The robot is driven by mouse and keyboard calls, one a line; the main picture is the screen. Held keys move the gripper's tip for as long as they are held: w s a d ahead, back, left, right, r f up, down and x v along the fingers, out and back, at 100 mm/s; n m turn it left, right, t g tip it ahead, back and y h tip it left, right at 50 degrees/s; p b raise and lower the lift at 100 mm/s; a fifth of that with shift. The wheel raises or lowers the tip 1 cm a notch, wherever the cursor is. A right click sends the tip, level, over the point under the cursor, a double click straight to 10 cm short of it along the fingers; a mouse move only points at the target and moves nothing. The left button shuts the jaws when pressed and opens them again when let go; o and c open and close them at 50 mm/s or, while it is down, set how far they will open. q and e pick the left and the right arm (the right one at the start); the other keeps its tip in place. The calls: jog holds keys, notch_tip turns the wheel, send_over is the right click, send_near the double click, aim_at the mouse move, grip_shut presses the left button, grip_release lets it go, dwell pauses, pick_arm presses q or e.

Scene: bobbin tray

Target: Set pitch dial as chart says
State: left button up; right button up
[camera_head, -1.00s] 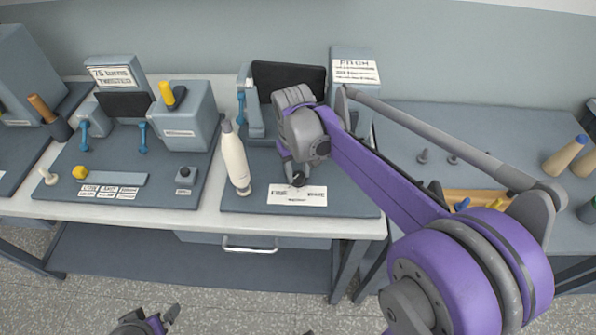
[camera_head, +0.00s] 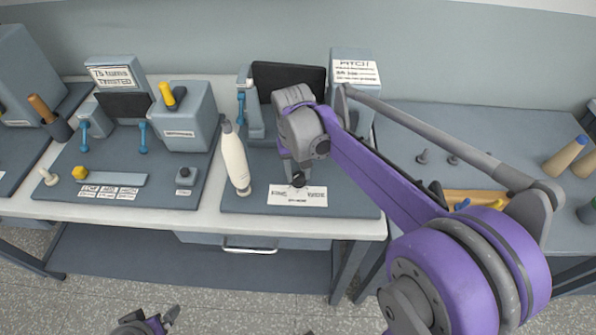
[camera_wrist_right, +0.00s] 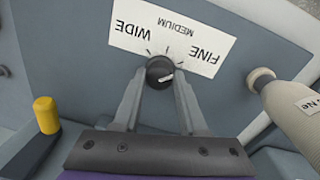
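The pitch dial (camera_wrist_right: 160,71) is a small black knob. Its white pointer mark points right, toward FINE, in the right wrist view. The white label (camera_wrist_right: 172,36) behind it reads WIDE, MEDIUM and FINE, upside down there; it also shows in the head view (camera_head: 298,196). My right gripper (camera_wrist_right: 159,76) has one finger at each side of the knob, apparently closed on it; it also shows in the head view (camera_head: 298,180). The pitch chart sign (camera_head: 356,72) stands behind, its smaller lines illegible. My left gripper (camera_head: 150,318) is low, partly cut off at the bottom edge.
A cream bobbin-like cylinder (camera_head: 236,160) stands left of the dial, close to my right gripper. Another station with a grey box (camera_head: 182,125) and blue levers is at left. My right arm covers part of the right table.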

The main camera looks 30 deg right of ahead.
aim_at(296, 176)
jog(key=o, duration=0.5)
jog(key=r, duration=1.1)
jog(key=shift+a+p, duration=0.25)
jog(key=shift+p, duration=0.15)
jog(key=shift+f, duration=0.1)
